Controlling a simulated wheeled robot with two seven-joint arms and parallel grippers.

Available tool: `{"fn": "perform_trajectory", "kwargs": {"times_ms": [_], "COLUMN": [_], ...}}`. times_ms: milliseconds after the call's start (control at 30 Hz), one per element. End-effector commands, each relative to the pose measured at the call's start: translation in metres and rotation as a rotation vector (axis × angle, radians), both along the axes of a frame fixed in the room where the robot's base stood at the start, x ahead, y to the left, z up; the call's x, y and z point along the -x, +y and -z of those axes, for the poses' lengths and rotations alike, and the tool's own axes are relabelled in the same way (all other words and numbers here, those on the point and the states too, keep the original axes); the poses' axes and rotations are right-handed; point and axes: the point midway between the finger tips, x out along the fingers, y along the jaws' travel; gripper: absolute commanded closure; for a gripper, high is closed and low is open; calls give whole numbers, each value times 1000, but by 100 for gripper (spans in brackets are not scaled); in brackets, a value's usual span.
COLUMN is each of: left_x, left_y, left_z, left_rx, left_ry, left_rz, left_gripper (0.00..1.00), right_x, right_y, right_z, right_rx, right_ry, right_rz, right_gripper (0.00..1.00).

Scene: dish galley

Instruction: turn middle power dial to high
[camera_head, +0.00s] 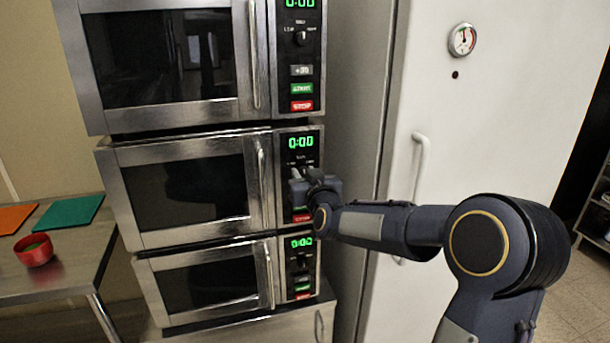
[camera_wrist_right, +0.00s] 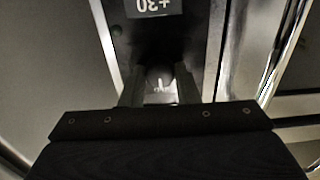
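The middle microwave (camera_head: 190,192) of a stack of three has a black control strip with a green 0:00 display (camera_head: 300,142). My right gripper (camera_head: 305,180) is at this strip, below the display, and hides the dial in the head view. In the right wrist view, the dark round dial (camera_wrist_right: 161,80) with a small white mark sits between the two fingertips (camera_wrist_right: 160,90). A finger lies close against each side of it, with no clear gap. The +30 button (camera_wrist_right: 153,5) appears upside down beyond the dial. My left gripper is not in view.
Vertical door handles of the top (camera_head: 253,55) and middle (camera_head: 264,188) microwaves stand out just left of the controls. The bottom microwave (camera_head: 205,284) is below. A white fridge (camera_head: 490,130) is on the right. A red bowl (camera_head: 34,255) stands on the left counter.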

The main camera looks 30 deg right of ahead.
Motion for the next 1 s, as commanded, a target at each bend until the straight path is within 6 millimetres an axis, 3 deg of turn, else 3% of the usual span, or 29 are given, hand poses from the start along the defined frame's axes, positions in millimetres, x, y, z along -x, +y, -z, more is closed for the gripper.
{"fn": "perform_trajectory", "kwargs": {"times_ms": [133, 567, 1000], "left_x": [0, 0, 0], "left_y": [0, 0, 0], "left_z": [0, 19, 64], "left_rx": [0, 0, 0], "left_ry": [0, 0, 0], "left_rz": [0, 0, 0], "left_gripper": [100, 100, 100], "right_x": [0, 0, 1], "right_y": [0, 0, -1], "right_z": [0, 4, 5], "right_rx": [0, -104, -476], "right_ry": [0, -26, -116], "right_rz": [0, 0, -1], "right_gripper": [94, 94, 94]}}
